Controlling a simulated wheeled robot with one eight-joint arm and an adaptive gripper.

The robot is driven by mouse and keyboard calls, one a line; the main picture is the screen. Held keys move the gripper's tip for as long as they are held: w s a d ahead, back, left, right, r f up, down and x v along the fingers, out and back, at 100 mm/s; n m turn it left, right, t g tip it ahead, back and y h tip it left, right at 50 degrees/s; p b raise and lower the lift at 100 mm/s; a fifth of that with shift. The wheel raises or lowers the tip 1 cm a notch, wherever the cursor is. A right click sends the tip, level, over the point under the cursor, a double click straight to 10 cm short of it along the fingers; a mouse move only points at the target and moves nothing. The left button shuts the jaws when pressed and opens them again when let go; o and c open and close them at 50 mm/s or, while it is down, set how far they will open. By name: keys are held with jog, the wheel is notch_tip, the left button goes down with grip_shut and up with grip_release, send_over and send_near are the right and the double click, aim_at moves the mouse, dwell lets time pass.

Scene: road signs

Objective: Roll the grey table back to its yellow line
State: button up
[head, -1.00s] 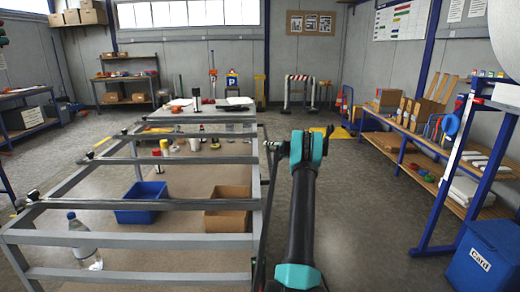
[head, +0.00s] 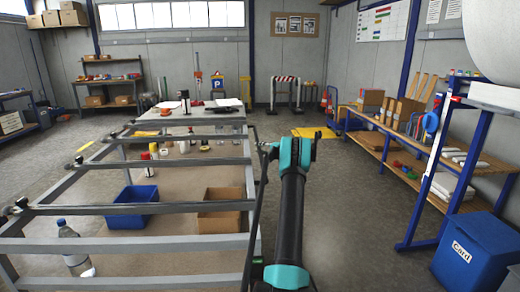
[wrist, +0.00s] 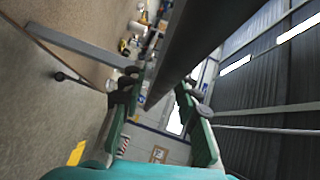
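The grey table (head: 150,247) is an open frame of grey bars with a brown lower shelf, filling the left foreground in the head view. Its far end has a solid grey top. My gripper (head: 268,146) is at its right edge in the head view. In the wrist view, my gripper's fingers (wrist: 160,85) stand on either side of a dark bar; whether they press on it I cannot tell. A castor (wrist: 60,76) shows below the frame there. A yellow strip (wrist: 77,152) lies on the floor in the wrist view; I cannot tell whether it is the line.
A blue crate (head: 134,207), a brown box (head: 220,215) and a bottle (head: 75,247) are within the table frame. A bench (head: 430,175) and a blue Card bin (head: 475,252) stand at right. A yellow floor patch (head: 312,132) lies ahead. Floor right of my arm is clear.

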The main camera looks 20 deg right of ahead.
jog(key=shift+o, duration=0.3)
jog(key=shift+s+d+r, duration=0.1)
jog(key=shift+d+r, duration=0.05)
jog(key=v, duration=1.2)
